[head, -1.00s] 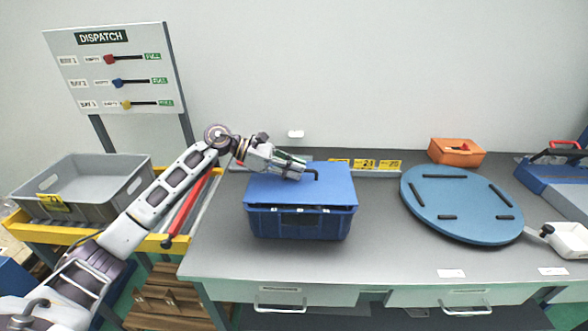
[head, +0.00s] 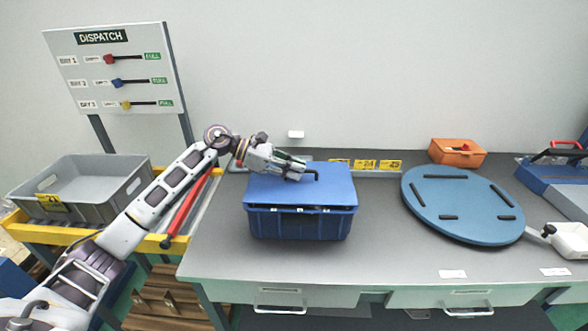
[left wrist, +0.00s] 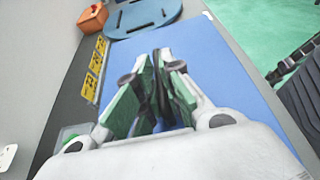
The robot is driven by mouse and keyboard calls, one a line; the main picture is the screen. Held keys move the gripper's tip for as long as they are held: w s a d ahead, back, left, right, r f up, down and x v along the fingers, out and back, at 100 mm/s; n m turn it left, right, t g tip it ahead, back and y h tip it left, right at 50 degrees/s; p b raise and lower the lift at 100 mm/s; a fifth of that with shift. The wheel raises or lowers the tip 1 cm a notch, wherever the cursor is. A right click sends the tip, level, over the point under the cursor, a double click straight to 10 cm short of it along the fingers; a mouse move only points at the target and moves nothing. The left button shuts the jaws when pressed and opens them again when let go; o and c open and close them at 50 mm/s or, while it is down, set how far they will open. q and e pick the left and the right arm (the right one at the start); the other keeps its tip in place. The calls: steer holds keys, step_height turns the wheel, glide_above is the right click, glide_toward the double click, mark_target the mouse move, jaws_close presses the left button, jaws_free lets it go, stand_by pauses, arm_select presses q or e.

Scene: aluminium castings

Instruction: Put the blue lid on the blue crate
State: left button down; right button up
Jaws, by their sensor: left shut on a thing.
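The blue crate (head: 300,226) stands on the grey bench in the head view. The blue lid (head: 290,194) lies over the crate's top, with a dark gap showing along the front between lid and rim. My left gripper (head: 308,172) is shut on the black handle on top of the lid, near its back. In the left wrist view the left gripper (left wrist: 158,80) has its fingers closed around the dark handle, with the blue lid (left wrist: 235,85) beneath. Whether the lid's back edge touches the rim is hidden. My right gripper is not in view.
A round blue board (head: 462,205) with black strips lies to the right. An orange bin (head: 457,152) stands behind it. A grey crate (head: 100,200) sits on a yellow-edged stand at left. Yellow labels (head: 365,165) line the bench's back. Bench between crate and board is clear.

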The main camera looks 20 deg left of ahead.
arm_select(q)
steer(key=shift+f+b, duration=0.85)
steer(key=shift+f, duration=0.15)
steer(key=c, duration=1.5)
jaws_free()
step_height(320, 180, up, 5)
glide_above(257, 178)
steer(key=shift+s+f, duration=0.1)
steer(key=shift+f, duration=0.05)
step_height(257, 178, up, 9)
steer(key=p, duration=0.9)
steer(key=shift+r+p, duration=0.55)
steer(key=shift+p, duration=0.05)
